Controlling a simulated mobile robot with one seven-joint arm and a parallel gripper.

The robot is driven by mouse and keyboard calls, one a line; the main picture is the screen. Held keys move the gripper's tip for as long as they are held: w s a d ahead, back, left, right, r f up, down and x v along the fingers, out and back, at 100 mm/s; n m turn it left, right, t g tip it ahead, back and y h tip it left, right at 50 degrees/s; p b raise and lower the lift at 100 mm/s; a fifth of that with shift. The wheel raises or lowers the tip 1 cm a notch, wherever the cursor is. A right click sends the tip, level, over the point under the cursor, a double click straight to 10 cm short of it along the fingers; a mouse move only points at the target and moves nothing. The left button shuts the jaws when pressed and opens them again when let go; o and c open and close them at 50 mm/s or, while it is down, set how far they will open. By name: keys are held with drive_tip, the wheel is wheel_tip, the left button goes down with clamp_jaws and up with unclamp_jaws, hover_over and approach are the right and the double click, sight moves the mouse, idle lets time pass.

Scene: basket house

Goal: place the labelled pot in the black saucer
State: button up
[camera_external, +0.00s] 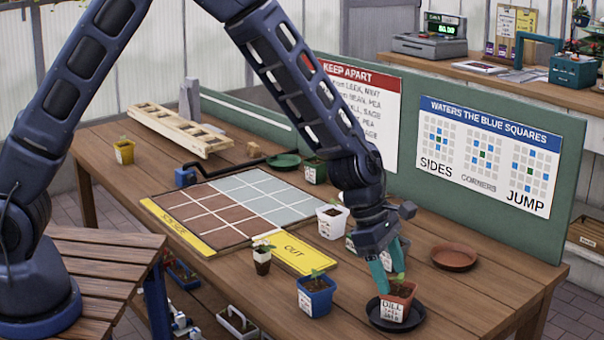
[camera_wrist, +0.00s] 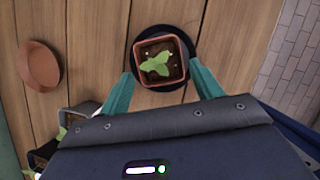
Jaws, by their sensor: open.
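The labelled pot (camera_external: 396,301) is terracotta-coloured and square, with a white label reading "DILL" and a green seedling. It stands upright in the black saucer (camera_external: 376,318) near the table's front right. In the wrist view the pot (camera_wrist: 152,66) sits inside the rim of the black saucer (camera_wrist: 190,52), a little off its middle. My gripper (camera_external: 388,273) has teal fingers pointing down at the pot. In the wrist view my gripper (camera_wrist: 160,85) is open, with one finger on each side of the pot's near edge. I cannot tell whether either finger touches it.
A terracotta saucer (camera_external: 454,257) lies right of my gripper. A blue pot (camera_external: 315,296) and a white pot (camera_external: 332,221) stand to the left, near the yellow "OUT" strip (camera_external: 297,253). A green board (camera_external: 555,200) with signs rises behind. The table's right end is clear.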

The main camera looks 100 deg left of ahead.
drive_tip(key=s+d+r+m, duration=0.4)
drive_tip(key=s+r+m, duration=0.15)
drive_tip(key=r, duration=0.25)
drive_tip(key=s+d+r+m, duration=0.4)
drive_tip(key=s+r+m, duration=0.15)
drive_tip(key=r, duration=0.35)
drive_tip(key=s+d+r+m, duration=0.4)
drive_tip(key=s+r, duration=0.3)
drive_tip(key=r, duration=0.1)
drive_tip(key=s+d+r+m, duration=0.1)
drive_tip(key=s+r+m, duration=0.1)
drive_tip(key=s+m, duration=0.3)
drive_tip(key=s+d+r+m+y, duration=0.1)
drive_tip(key=s+m, duration=0.5)
drive_tip(key=s, duration=0.6)
drive_tip(key=s+d+r+m, duration=0.1)
drive_tip(key=s+r+m, duration=0.2)
drive_tip(key=s+m, duration=0.2)
drive_tip(key=s, duration=0.3)
drive_tip(key=shift+s+d+r+y, duration=0.15)
drive_tip(key=shift+d+r+y, duration=0.15)
drive_tip(key=shift+y, duration=0.1)
